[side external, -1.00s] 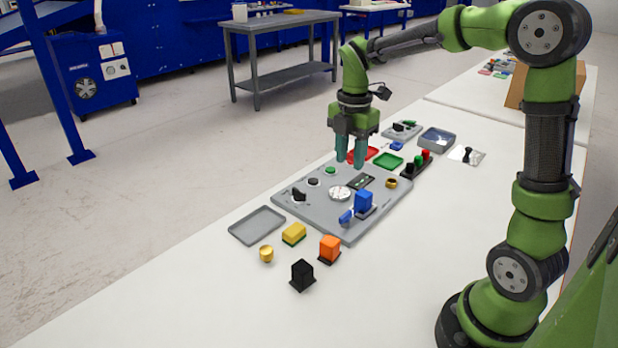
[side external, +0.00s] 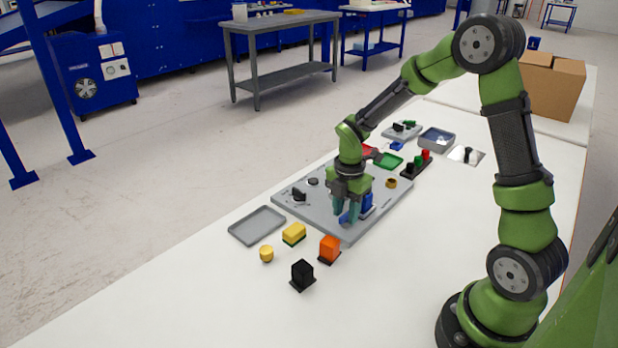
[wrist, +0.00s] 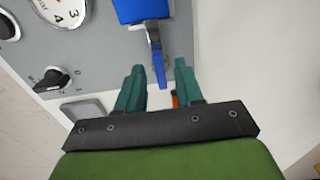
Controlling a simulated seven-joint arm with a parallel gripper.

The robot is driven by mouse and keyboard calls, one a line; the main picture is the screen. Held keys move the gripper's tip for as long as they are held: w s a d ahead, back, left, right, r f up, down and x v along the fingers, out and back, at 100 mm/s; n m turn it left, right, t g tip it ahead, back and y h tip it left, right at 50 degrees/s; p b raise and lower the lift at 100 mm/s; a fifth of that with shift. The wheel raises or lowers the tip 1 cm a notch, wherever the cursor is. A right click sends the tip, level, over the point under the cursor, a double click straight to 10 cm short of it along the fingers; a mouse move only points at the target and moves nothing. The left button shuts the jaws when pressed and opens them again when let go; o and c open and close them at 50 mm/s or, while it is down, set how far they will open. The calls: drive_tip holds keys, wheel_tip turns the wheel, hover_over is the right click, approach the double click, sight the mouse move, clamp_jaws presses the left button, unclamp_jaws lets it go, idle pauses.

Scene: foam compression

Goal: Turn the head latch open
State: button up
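The head latch looks like a blue block (side external: 367,203) with a short blue lever (wrist: 158,66), at the front right of the grey board (side external: 322,228). In the wrist view the block (wrist: 142,9) is at the top edge and the lever points down from it. My gripper (side external: 346,214) is low over the board at the latch. In the wrist view its two teal fingers (wrist: 160,78) are open, with the lever's end between or just ahead of them. No contact is visible. In the side view the fingers partly hide the lever.
A black knob (wrist: 52,79) and a numbered dial (wrist: 66,12) are on the board to the left. A yellow block (side external: 294,233), an orange block (side external: 329,247) and a black block (side external: 302,273) stand in front. A grey tray (side external: 257,225) lies left.

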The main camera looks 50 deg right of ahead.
clamp_jaws()
idle(0.4)
drive_tip(key=m, duration=0.4)
drive_tip(key=shift+m, duration=0.4)
drive_tip(key=m, duration=0.4)
drive_tip(key=shift+m, duration=0.3)
drive_tip(key=m, duration=0.4)
drive_tip(key=shift+m, duration=2.2)
